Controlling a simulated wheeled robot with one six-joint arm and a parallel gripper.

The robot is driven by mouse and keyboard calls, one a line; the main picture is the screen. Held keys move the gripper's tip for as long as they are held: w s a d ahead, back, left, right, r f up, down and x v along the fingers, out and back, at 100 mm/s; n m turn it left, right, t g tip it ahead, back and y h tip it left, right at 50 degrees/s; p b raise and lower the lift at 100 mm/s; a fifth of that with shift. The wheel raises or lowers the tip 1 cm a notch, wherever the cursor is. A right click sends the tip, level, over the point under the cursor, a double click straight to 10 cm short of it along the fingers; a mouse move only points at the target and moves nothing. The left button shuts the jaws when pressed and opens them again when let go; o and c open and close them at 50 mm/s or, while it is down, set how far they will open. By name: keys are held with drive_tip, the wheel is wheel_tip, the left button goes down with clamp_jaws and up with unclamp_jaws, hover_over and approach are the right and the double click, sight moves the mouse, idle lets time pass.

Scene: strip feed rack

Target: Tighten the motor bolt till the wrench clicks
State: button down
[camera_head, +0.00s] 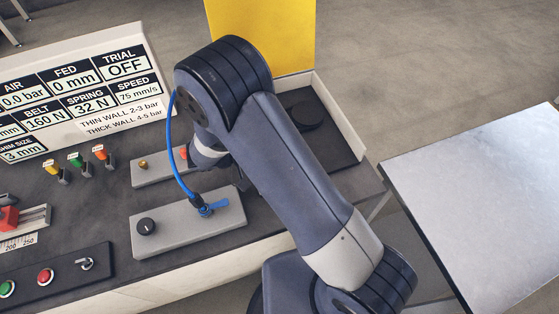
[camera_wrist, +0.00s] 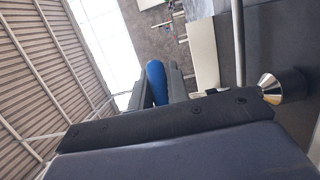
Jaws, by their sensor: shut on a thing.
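In the wrist view my gripper (camera_wrist: 158,72) is shut on a blue rounded handle (camera_wrist: 156,84), seen end-on between the two dark fingers. It looks like the wrench's handle, but the rest of it is hidden. A shiny metal cone with a dark body (camera_wrist: 270,88) stands to the right of the fingers, apart from them; I cannot tell whether it belongs to the motor. The bolt cannot be made out in either view. In the head view my arm covers the gripper and the work spot.
A readout board (camera_head: 75,90) stands behind, a yellow panel (camera_head: 290,30) too. A bare metal table (camera_head: 480,200) is at right.

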drive_tip(key=shift+r, duration=0.1)
drive_tip(key=shift+r+p, duration=1.4)
drive_tip(key=shift+r, duration=1)
drive_tip(key=c, duration=2)
unclamp_jaws()
clamp_jaws()
